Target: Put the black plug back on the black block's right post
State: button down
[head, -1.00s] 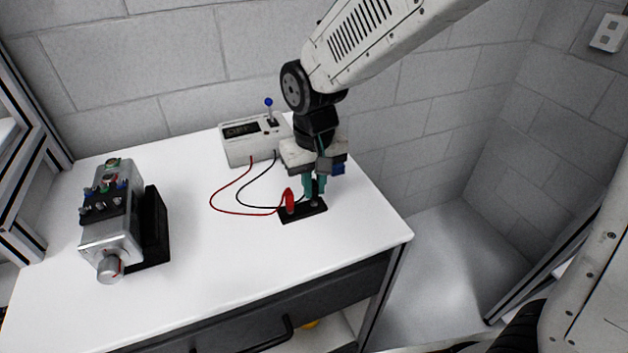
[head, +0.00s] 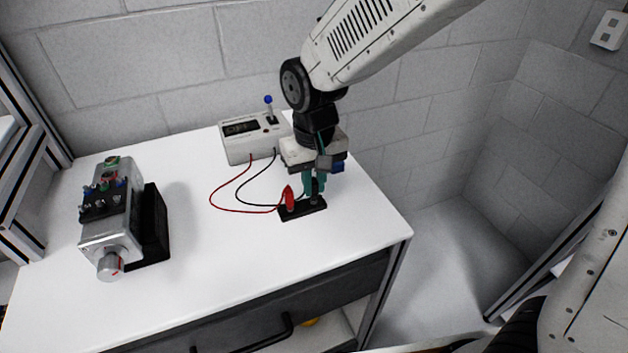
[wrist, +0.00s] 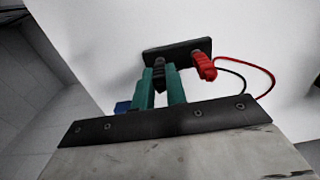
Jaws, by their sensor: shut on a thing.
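The black block (head: 290,215) lies flat on the white table, and it also shows in the wrist view (wrist: 180,52). The red plug (head: 289,199) stands at the block's left end in the head view, with a red lead. My gripper (head: 314,188) points down over the block's right end, its green fingers shut on the black plug (wrist: 159,75). The plug is upright, its lower end at the right post. The fingers hide part of it, and I cannot tell how fully it sits on the post.
A white meter box (head: 250,145) with a blue-tipped lever stands behind the block, and red and black leads run from it. A silver motor unit (head: 110,230) on a black bracket is at the left. The table between them is clear.

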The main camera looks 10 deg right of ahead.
jog(key=shift+f, duration=0.15)
dwell(0.5)
jog(key=c, duration=1.3)
grip_release()
jog(key=shift+c, duration=0.2)
jog(key=shift+r, duration=3.5)
